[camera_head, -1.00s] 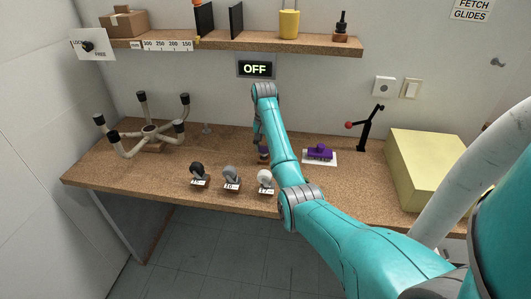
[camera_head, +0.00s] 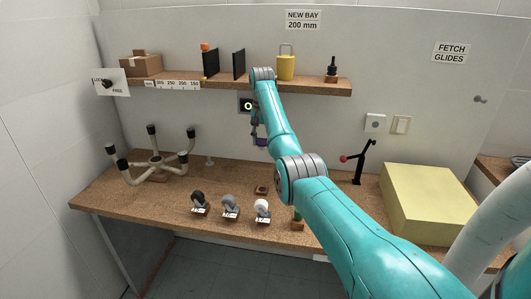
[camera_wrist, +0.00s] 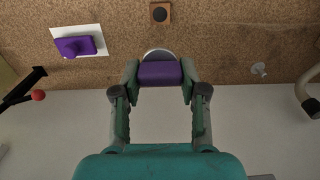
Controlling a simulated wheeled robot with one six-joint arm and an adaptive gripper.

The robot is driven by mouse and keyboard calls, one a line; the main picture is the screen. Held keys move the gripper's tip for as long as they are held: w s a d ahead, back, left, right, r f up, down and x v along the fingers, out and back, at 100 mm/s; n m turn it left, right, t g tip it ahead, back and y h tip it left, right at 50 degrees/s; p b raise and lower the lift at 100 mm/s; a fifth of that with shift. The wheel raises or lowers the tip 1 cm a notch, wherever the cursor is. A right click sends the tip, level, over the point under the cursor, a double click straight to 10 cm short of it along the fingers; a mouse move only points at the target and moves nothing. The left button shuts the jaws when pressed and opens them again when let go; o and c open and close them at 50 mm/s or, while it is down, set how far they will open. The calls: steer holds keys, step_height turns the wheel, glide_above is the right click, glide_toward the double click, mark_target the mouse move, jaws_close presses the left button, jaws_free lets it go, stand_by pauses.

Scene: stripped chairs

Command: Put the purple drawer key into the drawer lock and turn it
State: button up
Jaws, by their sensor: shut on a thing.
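My gripper (camera_wrist: 160,75) is shut on a purple piece, which I take as the purple drawer key (camera_wrist: 160,73). It lies across between the two fingertips, and a pale rounded edge shows just beyond it. In the head view my gripper (camera_head: 261,138) hangs in front of the back wall, above the bench, with a bit of purple at its tip. A small brown stand (camera_head: 262,189) with a dark hole is empty below it; it also shows in the wrist view (camera_wrist: 160,13). I cannot make out a drawer lock for certain.
Another purple piece (camera_wrist: 77,46) lies on a white card. Three casters (camera_head: 230,206) line the bench front. A chair base (camera_head: 155,160) is left, a yellow block (camera_head: 428,203) right, a red-knobbed lever (camera_head: 360,163) behind. A loaded shelf (camera_head: 225,84) is above; a LOCK/FREE plate (camera_head: 112,82) is left.

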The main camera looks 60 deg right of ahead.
steer(key=shift+r, duration=3.75)
steer(key=o, duration=0.5)
jaws_close()
